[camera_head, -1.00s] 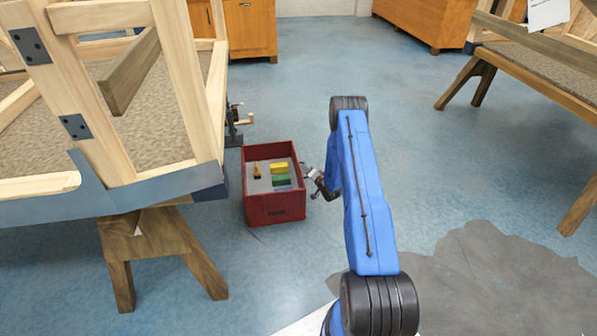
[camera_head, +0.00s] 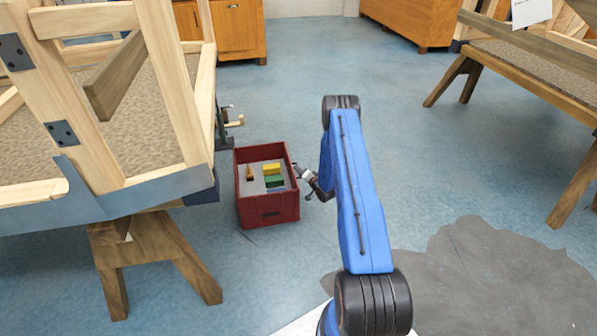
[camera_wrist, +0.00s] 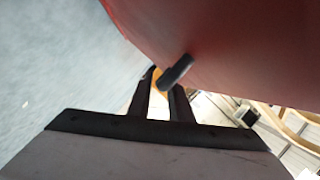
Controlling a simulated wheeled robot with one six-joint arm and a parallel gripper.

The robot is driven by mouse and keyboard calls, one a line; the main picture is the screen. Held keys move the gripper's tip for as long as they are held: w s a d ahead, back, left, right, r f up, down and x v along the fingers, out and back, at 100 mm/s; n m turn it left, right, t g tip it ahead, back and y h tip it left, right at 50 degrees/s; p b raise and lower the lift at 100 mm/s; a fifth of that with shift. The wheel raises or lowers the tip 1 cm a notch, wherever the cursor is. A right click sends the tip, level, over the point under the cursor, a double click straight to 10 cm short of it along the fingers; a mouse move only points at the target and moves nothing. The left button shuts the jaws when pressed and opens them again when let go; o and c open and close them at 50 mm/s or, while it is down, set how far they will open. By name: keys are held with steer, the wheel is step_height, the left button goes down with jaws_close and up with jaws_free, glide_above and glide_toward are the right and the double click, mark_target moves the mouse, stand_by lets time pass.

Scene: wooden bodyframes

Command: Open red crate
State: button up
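The red crate (camera_head: 268,211) stands on the blue floor, left of my arm in the head view. Its top is uncovered and shows a grey surface with small coloured blocks on it. In the wrist view, its red wall (camera_wrist: 235,45) fills the upper right, and a dark rounded handle-like piece (camera_wrist: 178,70) sticks out from it. My gripper (camera_wrist: 162,80) is at this piece, with its two dark fingers apart and a gap visible between them. The piece overlaps the fingertips, and I cannot tell whether they touch it. In the head view my gripper is small, beside the crate's right side.
A workbench (camera_head: 140,206) with a wooden frame stands close to the left of the crate, its trestle leg (camera_head: 195,265) nearby. Another bench (camera_head: 520,70) is at the right. Wooden cabinets (camera_head: 232,30) stand at the back.

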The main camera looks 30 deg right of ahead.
steer(key=v, duration=1.6)
steer(key=shift+s, duration=0.25)
